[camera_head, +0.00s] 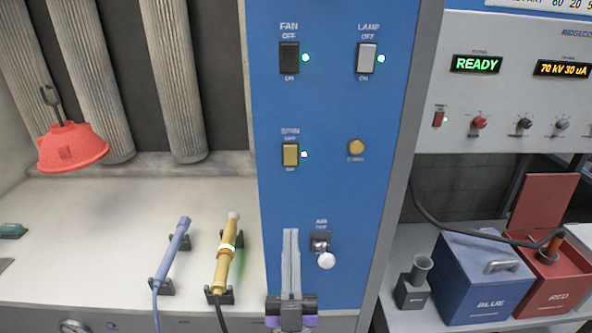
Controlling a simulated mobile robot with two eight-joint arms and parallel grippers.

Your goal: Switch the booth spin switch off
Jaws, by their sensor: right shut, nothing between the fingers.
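The spin switch (290,154) is a small yellow rocker on the blue panel (330,195), below the fan switch, with OFF printed above it. I cannot tell from the picture which way the rocker is tipped. My right gripper (291,234) is shut and empty, pointing up in front of the lower panel. Its fingertips show below the spin switch, apart from it in the picture. My left gripper is not in view.
The black fan switch (289,57) and grey lamp switch (366,58) sit above, both with lit green lights. Blue (176,249) and yellow (226,255) handheld tools stand in holders at left.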

